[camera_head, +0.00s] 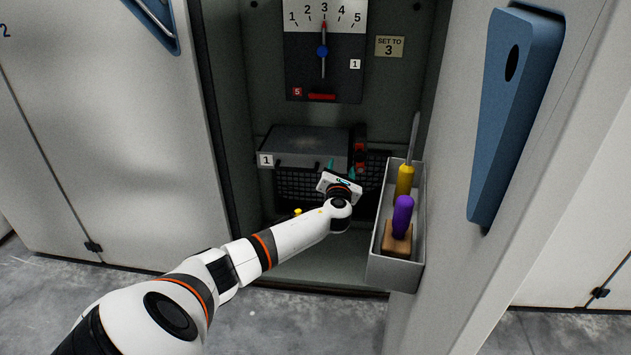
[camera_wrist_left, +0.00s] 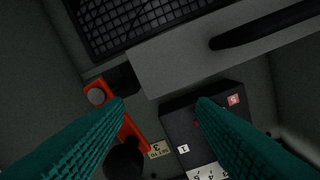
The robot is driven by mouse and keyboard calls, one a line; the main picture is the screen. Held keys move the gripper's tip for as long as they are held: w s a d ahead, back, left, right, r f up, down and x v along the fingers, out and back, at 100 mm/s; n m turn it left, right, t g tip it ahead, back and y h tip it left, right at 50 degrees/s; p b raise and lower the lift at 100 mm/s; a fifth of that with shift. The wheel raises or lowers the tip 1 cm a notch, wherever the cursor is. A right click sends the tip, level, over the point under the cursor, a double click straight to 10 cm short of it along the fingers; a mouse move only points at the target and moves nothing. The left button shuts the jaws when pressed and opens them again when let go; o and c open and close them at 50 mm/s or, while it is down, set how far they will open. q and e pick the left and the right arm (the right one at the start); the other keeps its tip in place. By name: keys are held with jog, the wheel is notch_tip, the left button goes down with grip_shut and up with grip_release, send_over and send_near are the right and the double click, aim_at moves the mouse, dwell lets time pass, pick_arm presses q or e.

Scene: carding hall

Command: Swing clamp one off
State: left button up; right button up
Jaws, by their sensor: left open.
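Clamp one appears to be the red and black clamp (camera_head: 360,150) at the right end of the grey box marked 1 (camera_head: 310,140) in the open cabinet. In the left wrist view the red clamp (camera_wrist_left: 128,128) runs beside the left fingertip, partly hidden by that finger. It has a grey round end and a black round part near the picture's bottom edge. My left gripper (camera_head: 341,168) is in front of the box, below and left of the clamp. Its teal fingers are apart, with nothing held between them (camera_wrist_left: 161,101). I cannot tell whether a finger touches the clamp. My right gripper is out of view.
A grey bin (camera_head: 399,272) with a yellow-handled tool (camera_head: 405,180) and a purple-handled tool (camera_head: 402,215) hangs to the right of my gripper. A dial panel (camera_head: 345,75) stands above the box, its pointer at 3. Black mesh (camera_head: 300,184) lies below. Cabinet walls flank both sides.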

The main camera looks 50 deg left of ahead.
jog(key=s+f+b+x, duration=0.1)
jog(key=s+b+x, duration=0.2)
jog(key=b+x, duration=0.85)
pick_arm(q)
jog(key=s+d+f+n+p, duration=0.2)
jog(key=s+d+n+p, duration=0.3)
jog(key=s+d+p, duration=0.4)
jog(key=s+d+f+n+g+h+p, duration=0.3)
jog(key=s+f+n+g+h+p, duration=0.3)
jog(key=p, duration=1.6)
jog(key=s+f+n, duration=0.3)
jog(key=s+f, duration=0.3)
jog(key=f, duration=0.1)
jog(key=shift+f+n+g, duration=0.3)
jog(key=shift+f+n, duration=0.05)
jog(key=shift+n, duration=0.05)
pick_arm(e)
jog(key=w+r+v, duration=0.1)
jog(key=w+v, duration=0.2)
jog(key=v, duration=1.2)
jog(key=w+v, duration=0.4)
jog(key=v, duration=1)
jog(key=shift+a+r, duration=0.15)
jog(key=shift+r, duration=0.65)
pick_arm(q)
jog(key=shift+c, duration=0.5)
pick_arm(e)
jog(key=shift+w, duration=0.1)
